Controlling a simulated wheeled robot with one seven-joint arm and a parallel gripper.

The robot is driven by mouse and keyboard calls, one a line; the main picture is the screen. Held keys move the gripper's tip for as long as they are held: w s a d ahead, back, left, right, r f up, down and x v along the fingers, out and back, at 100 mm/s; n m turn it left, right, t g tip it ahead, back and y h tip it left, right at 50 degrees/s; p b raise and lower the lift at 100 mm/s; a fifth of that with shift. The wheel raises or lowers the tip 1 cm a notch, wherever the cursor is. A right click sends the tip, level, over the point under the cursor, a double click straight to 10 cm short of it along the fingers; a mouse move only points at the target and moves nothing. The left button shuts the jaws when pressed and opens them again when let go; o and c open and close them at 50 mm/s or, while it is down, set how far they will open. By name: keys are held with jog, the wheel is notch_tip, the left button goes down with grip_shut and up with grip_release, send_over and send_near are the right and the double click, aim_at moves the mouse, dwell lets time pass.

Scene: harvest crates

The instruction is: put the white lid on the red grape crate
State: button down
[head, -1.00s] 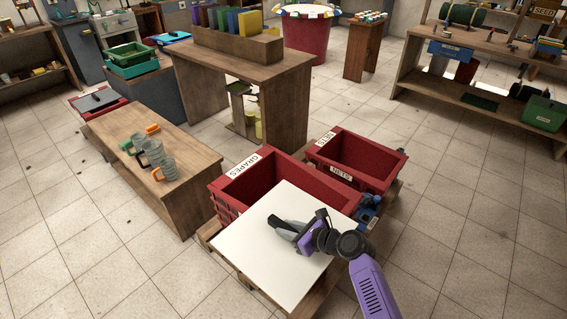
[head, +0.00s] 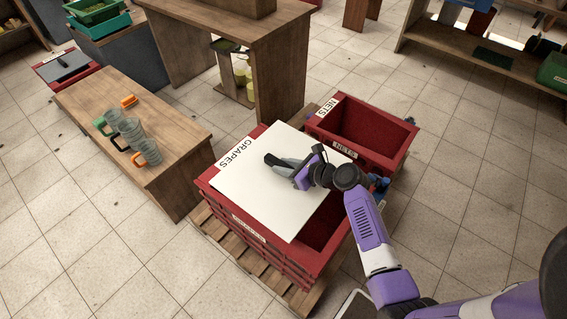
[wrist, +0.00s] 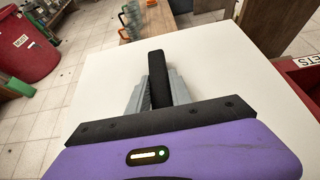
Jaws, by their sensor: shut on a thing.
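The white lid (head: 250,195) is a flat square board with a dark bar handle (wrist: 157,72). In the head view it is over the red grape crate (head: 222,212), covering its back and left part. The crate's right front part (head: 325,225) shows open beside the lid. I cannot tell whether the lid touches the rim or hangs just above it. My gripper (head: 284,163) is shut on the handle, with the grey fingers on either side of it in the wrist view. The GRAPES label shows at the crate's back left rim.
A smaller red NETS crate (head: 408,130) stands open just behind and right, on the same wooden pallet (head: 245,262). A low bench (head: 170,125) with several cups is at the left. A taller table (head: 285,75) stands behind. The tiled floor at front left is clear.

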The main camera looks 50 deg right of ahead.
jog(key=shift+s+r+p, duration=0.2)
jog(key=shift+p, duration=0.35)
jog(key=shift+f+b, duration=1.85)
jog(key=shift+f, duration=0.95)
jog(key=shift+p, duration=0.6)
jog(key=shift+f+b, duration=0.55)
jog(key=shift+f, duration=0.2)
jog(key=c, duration=1.1)
grip_release()
jog(key=shift+p+v, duration=0.4)
jog(key=shift+v, duration=3.55)
